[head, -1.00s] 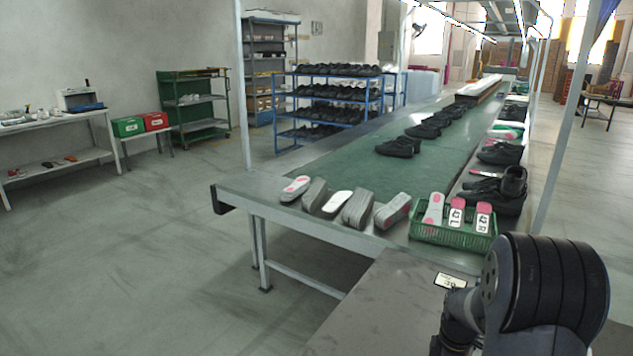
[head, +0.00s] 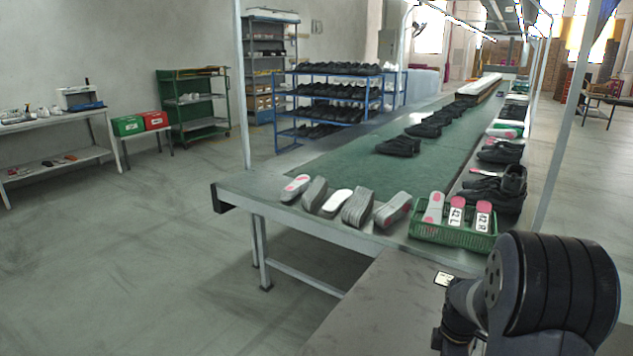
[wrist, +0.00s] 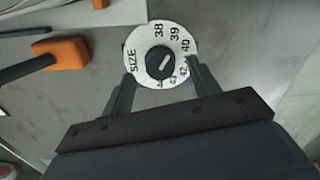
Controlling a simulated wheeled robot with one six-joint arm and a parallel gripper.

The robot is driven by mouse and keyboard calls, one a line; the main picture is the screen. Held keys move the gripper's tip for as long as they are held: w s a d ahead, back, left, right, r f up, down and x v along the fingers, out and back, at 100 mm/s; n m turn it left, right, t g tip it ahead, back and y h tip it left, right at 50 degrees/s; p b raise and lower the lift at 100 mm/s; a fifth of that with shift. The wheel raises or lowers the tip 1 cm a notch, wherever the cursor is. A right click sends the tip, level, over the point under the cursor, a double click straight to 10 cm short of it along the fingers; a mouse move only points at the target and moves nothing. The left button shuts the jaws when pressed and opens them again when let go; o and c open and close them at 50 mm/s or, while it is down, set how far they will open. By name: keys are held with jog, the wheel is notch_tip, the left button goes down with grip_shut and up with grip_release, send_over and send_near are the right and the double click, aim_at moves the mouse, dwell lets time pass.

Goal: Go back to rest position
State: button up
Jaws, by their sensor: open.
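My gripper (wrist: 162,76) shows in the wrist view, its two dark fingers apart. Between and beyond the fingertips is a white size dial (wrist: 140,48) printed with shoe sizes. The dial's black knob (wrist: 158,62) carries a white pointer mark slanting to the upper right. Nothing is held between the fingers. I cannot tell how far the fingertips are from the knob. In the head view only a dark part of my arm shows at the lower right, and the gripper is out of sight.
A grey table (head: 385,300) lies in front of my arm. Beyond it, the conveyor line (head: 345,165) carries black shoes, insoles and a green basket (head: 425,233). In the wrist view an orange block (wrist: 68,52) with a dark bar sits left of the dial. Open floor lies left.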

notch_tip(320, 180, down, 2)
jog(key=shift+s+f, duration=0.1)
jog(key=shift+m, duration=0.3)
jog(key=m, duration=0.5)
jog(key=shift+p, duration=0.35)
jog(key=m+p, duration=0.1)
jog(key=m, duration=0.4)
jog(key=shift+m, duration=0.4)
jog(key=m+p, duration=0.1)
jog(key=m, duration=0.5)
jog(key=m+p, duration=0.2)
jog(key=m, duration=0.5)
jog(key=shift+p, duration=0.4)
